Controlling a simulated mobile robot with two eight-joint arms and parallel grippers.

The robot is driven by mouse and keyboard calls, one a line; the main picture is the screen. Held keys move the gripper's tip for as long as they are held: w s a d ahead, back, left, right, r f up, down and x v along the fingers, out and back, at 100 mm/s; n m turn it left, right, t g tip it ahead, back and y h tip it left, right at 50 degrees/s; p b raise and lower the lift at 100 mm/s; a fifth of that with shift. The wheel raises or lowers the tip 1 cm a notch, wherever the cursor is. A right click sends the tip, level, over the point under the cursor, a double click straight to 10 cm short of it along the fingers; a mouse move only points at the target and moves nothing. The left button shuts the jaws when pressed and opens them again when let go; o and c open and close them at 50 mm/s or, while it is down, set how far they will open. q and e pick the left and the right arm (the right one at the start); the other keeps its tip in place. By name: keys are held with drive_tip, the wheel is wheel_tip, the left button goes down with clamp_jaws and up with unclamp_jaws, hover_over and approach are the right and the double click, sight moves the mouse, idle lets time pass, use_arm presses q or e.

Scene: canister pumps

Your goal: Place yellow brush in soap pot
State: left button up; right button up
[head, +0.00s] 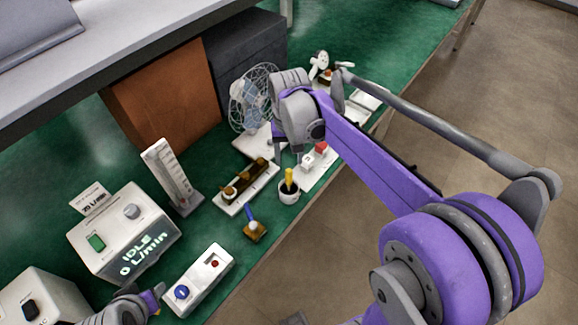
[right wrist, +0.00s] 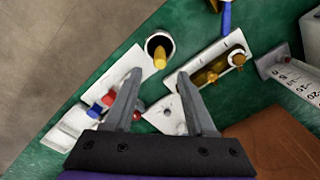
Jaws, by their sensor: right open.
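The yellow brush (head: 289,175) stands in a small white pot with a dark inside (head: 289,196), which looks like the soap pot, near the table's front edge. In the right wrist view the yellow brush (right wrist: 160,61) leans against the rim of the pot (right wrist: 148,47). My right gripper (right wrist: 158,78) is open and empty, its fingers pointing toward the brush and apart from it. In the head view the right gripper (head: 289,158) is just above the brush, partly hidden by my arm. Part of my left gripper (head: 150,301) shows at the bottom left; its jaws are unclear.
A blue-handled brush (head: 250,213) rests on a brown block left of the pot. A white rack with brown items (head: 246,188), a fan (head: 252,100) and a white block with red and white pieces (head: 316,166) stand close around. A flow meter (head: 172,176) stands further left.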

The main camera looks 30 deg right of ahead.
wheel_tip(320, 180, up, 2)
drive_tip(key=shift+s+a+r, duration=0.1)
drive_tip(key=shift+s+r, duration=0.1)
drive_tip(key=s+a+f+n+t, duration=0.2)
drive_tip(key=s+a+f, duration=0.1)
drive_tip(key=s, duration=0.4)
drive_tip(key=s+a+f+n+t, duration=0.2)
drive_tip(key=s+a+f+t, duration=0.1)
drive_tip(key=s, duration=0.4)
drive_tip(key=shift+a+f+n+t, duration=0.15)
drive_tip(key=shift+a+n+t, duration=0.15)
drive_tip(key=shift+s, duration=0.1)
drive_tip(key=shift+c, duration=0.5)
drive_tip(key=shift+a, duration=0.1)
